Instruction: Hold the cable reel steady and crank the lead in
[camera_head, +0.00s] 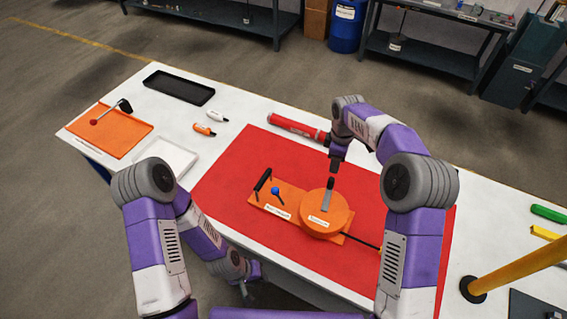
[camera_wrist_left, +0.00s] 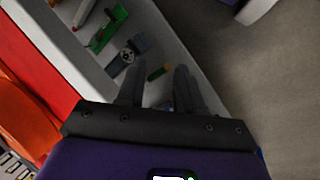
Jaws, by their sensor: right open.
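The cable reel has a round orange drum (camera_head: 318,222) on an orange base plate (camera_head: 257,203), lying on a red mat (camera_head: 215,185). A grey crank arm with an upright black knob (camera_head: 330,183) sits on the drum. A black bar handle (camera_head: 263,180) and a blue-topped lever (camera_head: 276,191) stand on the base's left part. The black lead (camera_head: 360,241) runs from the drum to the right, partly behind my right arm. My right gripper (camera_head: 334,168) points down just above the crank knob, open. My left gripper (camera_wrist_left: 158,88) is open and empty, low beyond the table's front edge, away from the reel.
A red tube (camera_head: 295,127) lies behind the reel. An orange tray (camera_head: 125,140), a white tray (camera_head: 165,160), a black tray (camera_head: 180,86) and two small markers lie on the left. A yellow post (camera_head: 520,270) stands at the right.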

